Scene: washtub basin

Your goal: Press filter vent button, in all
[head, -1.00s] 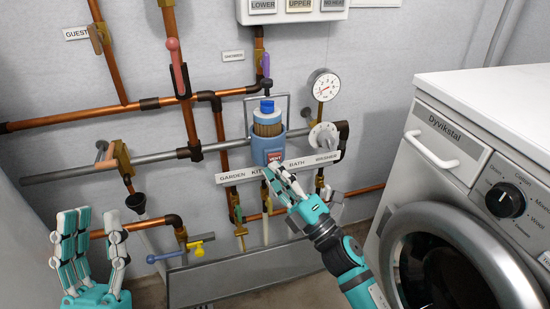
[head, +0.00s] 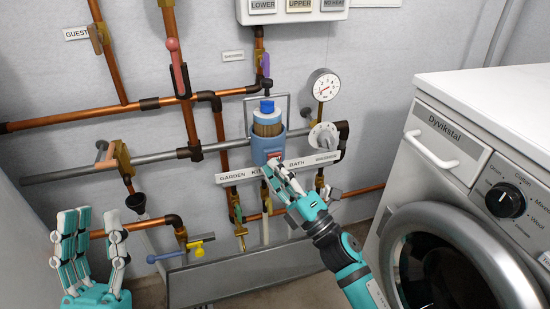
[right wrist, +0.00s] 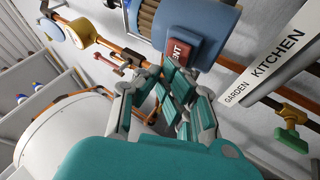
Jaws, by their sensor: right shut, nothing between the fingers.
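The blue water filter (head: 267,126) with a blue cap is mounted on the grey pipe at the wall. Its red vent button (head: 273,154) is on the lower front; the right wrist view shows the red button (right wrist: 182,50) with white letters. My right gripper (head: 271,168) is shut and empty, its fingertips just below the button in the head view. In the right wrist view the fingertips (right wrist: 178,72) are close to the button's lower edge; I cannot tell whether they touch. My left gripper (head: 92,222) is open and empty at the lower left, away from the filter.
A label strip (head: 280,168) runs below the filter, with several valves under it. A pressure gauge (head: 324,85) and a white dial (head: 324,138) are to its right. The washing machine (head: 480,150) fills the right side. A grey trough (head: 240,272) lies below.

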